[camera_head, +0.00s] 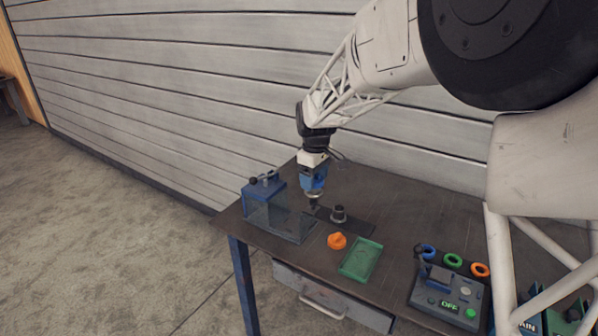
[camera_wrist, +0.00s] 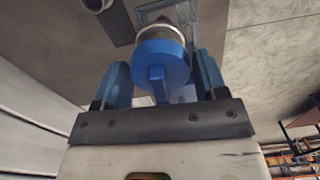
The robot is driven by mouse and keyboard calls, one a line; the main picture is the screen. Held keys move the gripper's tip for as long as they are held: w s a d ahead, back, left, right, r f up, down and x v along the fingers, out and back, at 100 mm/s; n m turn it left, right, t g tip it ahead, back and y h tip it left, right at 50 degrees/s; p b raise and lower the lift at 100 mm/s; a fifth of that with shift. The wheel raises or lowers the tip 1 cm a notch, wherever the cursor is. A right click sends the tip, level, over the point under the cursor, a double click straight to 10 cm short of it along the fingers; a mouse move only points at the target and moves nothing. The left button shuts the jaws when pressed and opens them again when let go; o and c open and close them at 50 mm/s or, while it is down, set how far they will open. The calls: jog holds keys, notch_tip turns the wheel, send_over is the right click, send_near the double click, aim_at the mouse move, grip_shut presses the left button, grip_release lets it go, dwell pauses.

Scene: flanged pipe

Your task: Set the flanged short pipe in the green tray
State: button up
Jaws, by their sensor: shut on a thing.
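A short grey metal piece (camera_head: 338,212), which looks like the flanged short pipe, stands upright on a dark mat; part of it shows at the top edge in the wrist view (camera_wrist: 95,4). The green tray (camera_head: 361,260) lies in front of it, to the right, and looks empty. My gripper (camera_head: 314,181) is left of the pipe and apart from it. Its blue fingers are shut on a blue-topped tool (camera_wrist: 162,62) with a metal collar and, in the head view, a dark tip pointing down. I cannot tell whether that tip touches anything.
A clear box with a blue back (camera_head: 262,196) stands close on the left. An orange knobbed object (camera_head: 337,241) sits between box and tray. A control box (camera_head: 447,298) marked OFF is at the right, with coloured rings (camera_head: 453,260) behind it. The rear tabletop is clear.

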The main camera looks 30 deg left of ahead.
jog(key=s+d+f, duration=0.1)
jog(key=d, duration=0.8)
jog(key=s+d+f, duration=0.1)
jog(key=d+f, duration=0.1)
jog(key=d, duration=0.7)
jog(key=shift+s+n, duration=0.25)
jog(key=shift+n, duration=0.15)
jog(key=shift+f, duration=0.25)
jog(key=shift+f, duration=0.9)
jog(key=shift+f, duration=3)
dwell(1.7)
